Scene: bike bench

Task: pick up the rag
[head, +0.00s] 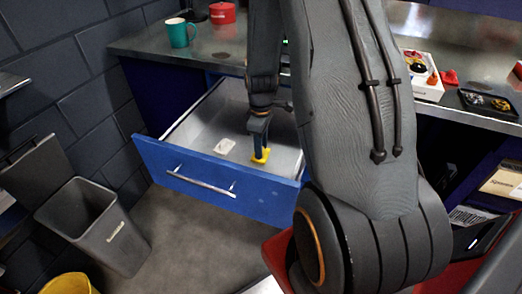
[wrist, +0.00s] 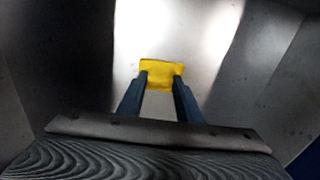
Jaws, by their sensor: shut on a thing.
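The rag is a small yellow cloth (head: 261,156) inside the open blue drawer (head: 215,190). It also shows in the wrist view (wrist: 161,70), between and just beyond the fingertips. My gripper (head: 259,146) reaches down into the drawer and is shut on the rag; in the wrist view its two fingers (wrist: 161,88) press on the cloth from both sides. The rag is at or close to the drawer floor; I cannot tell if it touches it. Part of the rag is hidden by the fingers.
A pale flat item (head: 225,146) lies in the drawer left of my gripper. A teal mug (head: 178,33) and a red pot (head: 222,13) stand on the bench. A white box (head: 420,78) and a black tray (head: 489,103) are at right. A grey bin (head: 95,225) stands at left.

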